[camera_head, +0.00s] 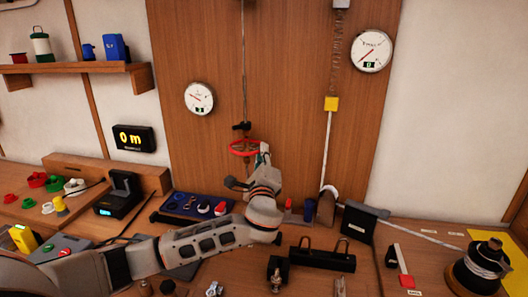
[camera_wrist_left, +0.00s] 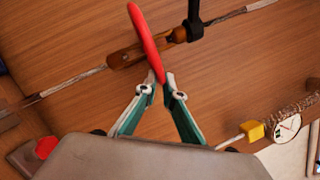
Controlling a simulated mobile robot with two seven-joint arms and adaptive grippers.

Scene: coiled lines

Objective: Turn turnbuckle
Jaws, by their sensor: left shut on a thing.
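The turnbuckle hangs in a vertical line in front of the wooden panel. Its red handwheel (camera_head: 241,147) shows nearly edge-on in the left wrist view (camera_wrist_left: 146,38). There, the brown turnbuckle body (camera_wrist_left: 128,56) passes through the wheel, with a dark fitting (camera_wrist_left: 194,22) beside it. My left gripper (camera_head: 262,151) reaches up from below, at the right side of the wheel. In the left wrist view its teal fingers (camera_wrist_left: 163,84) are closed on the wheel's rim. The arm and fingers hide part of the wheel in the head view. My right gripper is not seen.
Two round gauges (camera_head: 199,97) (camera_head: 371,51) hang on the panel. A second line with a spring and yellow block (camera_head: 331,104) runs to the right. A blue tray (camera_head: 196,206), a black display (camera_head: 134,138) and a rope spool (camera_head: 486,262) are around the bench.

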